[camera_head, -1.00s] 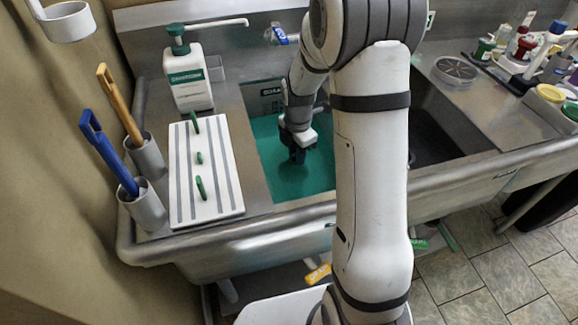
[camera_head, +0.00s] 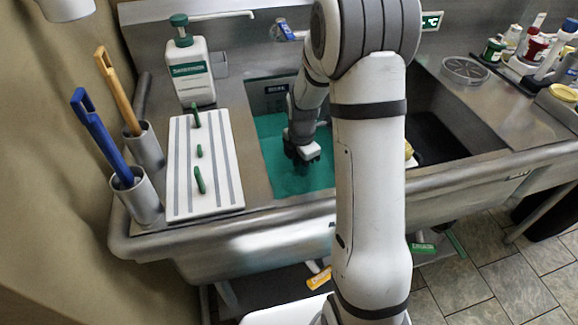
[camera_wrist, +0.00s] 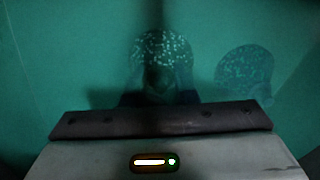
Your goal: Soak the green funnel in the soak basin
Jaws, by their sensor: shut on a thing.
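The soak basin (camera_head: 268,180) is the left sink, filled with teal liquid. My gripper (camera_head: 302,162) reaches down into it, and its fingers are dark and hard to make out there. In the wrist view my gripper (camera_wrist: 160,98) is shut on a dark, dim thing with a rounded, speckled part (camera_wrist: 162,48), taken to be the green funnel. Its green colour does not show against the teal. A similar speckled round patch (camera_wrist: 245,68) lies to the right; I cannot tell whether it is a shadow or an object.
A white board with green pegs (camera_head: 203,170), a soap bottle (camera_head: 191,72) and two holders with blue and orange brushes (camera_head: 137,195) stand left of the basin. A dark second sink (camera_head: 440,135) is to the right. Bottles and jars crowd the far right counter.

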